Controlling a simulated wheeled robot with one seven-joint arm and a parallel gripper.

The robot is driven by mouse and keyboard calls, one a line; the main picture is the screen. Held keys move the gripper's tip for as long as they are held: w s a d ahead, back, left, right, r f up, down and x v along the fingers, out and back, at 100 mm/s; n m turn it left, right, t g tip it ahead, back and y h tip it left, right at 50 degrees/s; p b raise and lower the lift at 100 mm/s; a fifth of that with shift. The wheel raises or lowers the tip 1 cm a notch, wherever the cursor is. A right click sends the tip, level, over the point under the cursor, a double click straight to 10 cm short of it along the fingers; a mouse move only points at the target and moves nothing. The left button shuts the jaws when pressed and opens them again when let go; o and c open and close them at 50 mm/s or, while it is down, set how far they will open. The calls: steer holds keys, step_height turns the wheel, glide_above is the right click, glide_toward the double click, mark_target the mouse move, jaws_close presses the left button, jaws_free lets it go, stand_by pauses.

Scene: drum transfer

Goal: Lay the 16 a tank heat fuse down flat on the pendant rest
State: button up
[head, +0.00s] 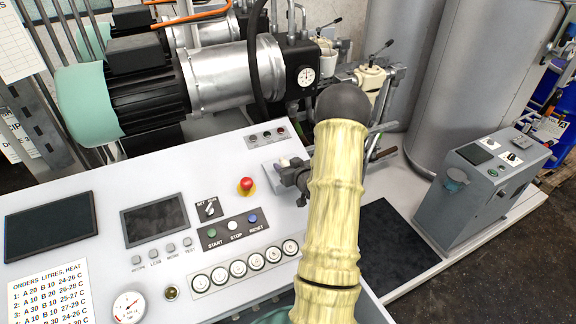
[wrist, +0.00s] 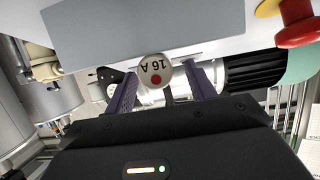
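The 16 A tank heat fuse (wrist: 157,70) shows in the wrist view as a pale round cap with "16 A" upside down and a red dot. It sits between the purple fingers of my gripper (wrist: 161,76), which appear shut on it. The fuse is held up near the grey console. In the head view my cream-sleeved arm hides most of the gripper. A flat dark pad (head: 50,225) lies on the left of the console (head: 110,190); I cannot tell for certain whether it is the pendant rest.
A red stop button (head: 246,185) stands up from the console, with a row of dials (head: 245,265) below. A screen (head: 155,220) lies right of the dark pad. Motors and pipework (head: 130,80) stand behind. A grey control box (head: 490,185) stands at the right.

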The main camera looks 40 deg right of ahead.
steer(key=b+v, duration=0.6)
steer(key=v, duration=1.1)
steer(key=shift+s, duration=0.2)
stand_by(0.8)
